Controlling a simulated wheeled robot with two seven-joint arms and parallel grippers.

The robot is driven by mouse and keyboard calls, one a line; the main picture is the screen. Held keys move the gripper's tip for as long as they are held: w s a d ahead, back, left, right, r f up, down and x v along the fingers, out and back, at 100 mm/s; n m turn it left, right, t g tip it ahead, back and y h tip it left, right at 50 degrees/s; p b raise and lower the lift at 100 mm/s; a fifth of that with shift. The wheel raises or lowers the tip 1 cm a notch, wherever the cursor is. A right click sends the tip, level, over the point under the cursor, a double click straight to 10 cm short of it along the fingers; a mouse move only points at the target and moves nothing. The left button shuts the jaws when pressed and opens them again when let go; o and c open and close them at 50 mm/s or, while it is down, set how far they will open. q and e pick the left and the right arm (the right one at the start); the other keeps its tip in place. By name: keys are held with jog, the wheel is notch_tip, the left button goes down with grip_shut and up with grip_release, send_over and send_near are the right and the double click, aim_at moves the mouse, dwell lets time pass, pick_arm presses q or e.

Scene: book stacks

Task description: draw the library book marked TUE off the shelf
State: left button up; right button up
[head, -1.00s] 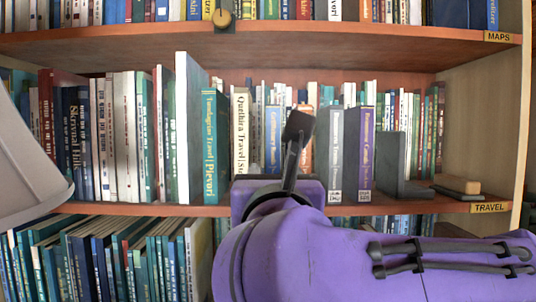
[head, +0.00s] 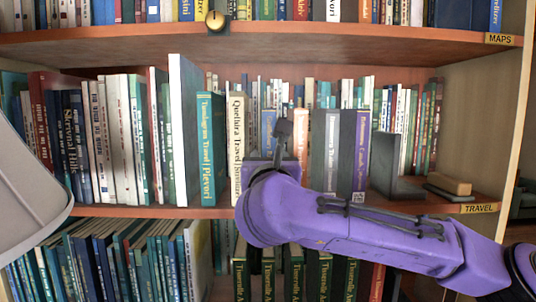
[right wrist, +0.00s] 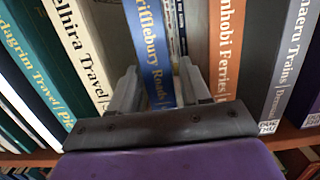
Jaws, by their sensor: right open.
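I cannot read a TUE mark on any book. A blue book, "...rifflebury Roads" (right wrist: 155,45), stands upright in front of my right gripper (right wrist: 158,85). The right gripper is open, with one finger on each side of this book's lower spine; I cannot tell whether they touch it. The book's foot is hidden behind the gripper. In the head view the blue book (head: 268,128) shows above the right gripper. A cream book, "Quelhira Travel" (head: 236,145), stands to its left and an orange book, "...nhobi Ferries" (right wrist: 222,45), to its right. My left gripper is not in view.
A teal book (head: 210,150) stands left of the cream one. A grey "Trains" book (head: 332,150) and a purple book (head: 361,150) stand right, beside a dark bookend (head: 385,165). The TRAVEL shelf (head: 150,211) has a MAPS shelf (head: 130,42) above.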

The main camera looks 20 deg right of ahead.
grip_shut()
jog(key=shift+r, duration=0.55)
jog(key=shift+s+a, duration=0.1)
jog(key=shift+s, duration=0.1)
jog(key=r+b+v, duration=0.2)
jog(key=b+v, duration=0.6)
jog(key=v, duration=0.8)
jog(key=shift+s+r, duration=0.2)
jog(key=shift+s, duration=0.2)
jog(key=shift+a, duration=0.1)
